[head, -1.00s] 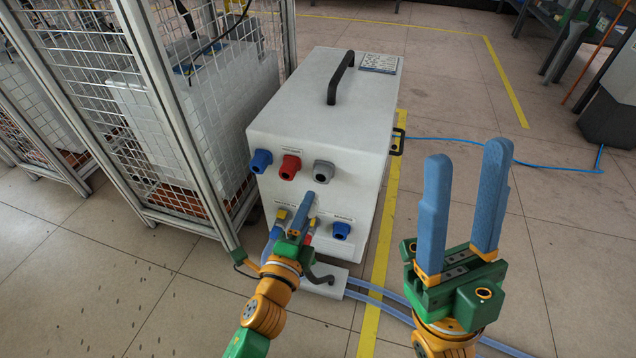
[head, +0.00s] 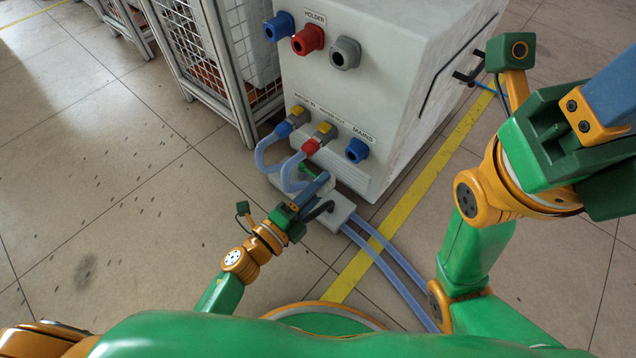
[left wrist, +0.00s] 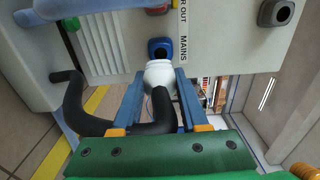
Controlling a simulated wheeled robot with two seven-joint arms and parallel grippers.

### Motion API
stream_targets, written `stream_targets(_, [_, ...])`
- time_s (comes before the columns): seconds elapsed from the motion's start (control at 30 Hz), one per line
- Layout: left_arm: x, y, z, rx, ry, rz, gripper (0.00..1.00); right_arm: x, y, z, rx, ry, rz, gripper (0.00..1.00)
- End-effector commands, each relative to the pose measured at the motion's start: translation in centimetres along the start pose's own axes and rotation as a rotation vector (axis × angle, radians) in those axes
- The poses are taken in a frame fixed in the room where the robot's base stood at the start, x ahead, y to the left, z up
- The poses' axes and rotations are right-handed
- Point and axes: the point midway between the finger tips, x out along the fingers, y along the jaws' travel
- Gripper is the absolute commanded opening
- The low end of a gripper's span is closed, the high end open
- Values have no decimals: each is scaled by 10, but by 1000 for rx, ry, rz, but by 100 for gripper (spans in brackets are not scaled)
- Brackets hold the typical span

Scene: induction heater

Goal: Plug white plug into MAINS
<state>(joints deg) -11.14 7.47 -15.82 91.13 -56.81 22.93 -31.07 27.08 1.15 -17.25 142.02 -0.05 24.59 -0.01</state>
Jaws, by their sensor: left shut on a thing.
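The white plug (left wrist: 159,74) is between the blue fingers of my left gripper (left wrist: 158,80) in the left wrist view, with a thick black cable running back from it. The gripper is shut on it. In the head view my left gripper (head: 322,181) is low in front of the heater box, and the plug is hard to make out there. The blue MAINS socket (head: 357,150) is on the box front at lower right. It also shows in the left wrist view (left wrist: 160,48), just beyond the plug; whether they touch is unclear. My right gripper (head: 606,95) is cut off at the right edge, fingertips out of frame.
The grey-white heater box (head: 385,75) has blue, red and grey HOLDER connectors above. Two hoses with yellow-topped fittings (head: 297,113) plug in left of MAINS. A white foot unit (head: 336,213) lies on the floor, and a mesh cage (head: 215,70) stands left.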

Motion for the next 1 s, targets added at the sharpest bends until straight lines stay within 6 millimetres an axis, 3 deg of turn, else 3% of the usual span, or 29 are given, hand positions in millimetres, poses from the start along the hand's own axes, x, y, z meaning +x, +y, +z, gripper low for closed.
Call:
stream_targets(0.5, [56, -1, 0, 1, -1, -2, 0, -6, -3, -5, 0, 11, -3, 50])
stream_targets(1.0, [66, -1, 0, 1, -1, 0, 0, -5, -4, -6, 0, 17, -5, 50])
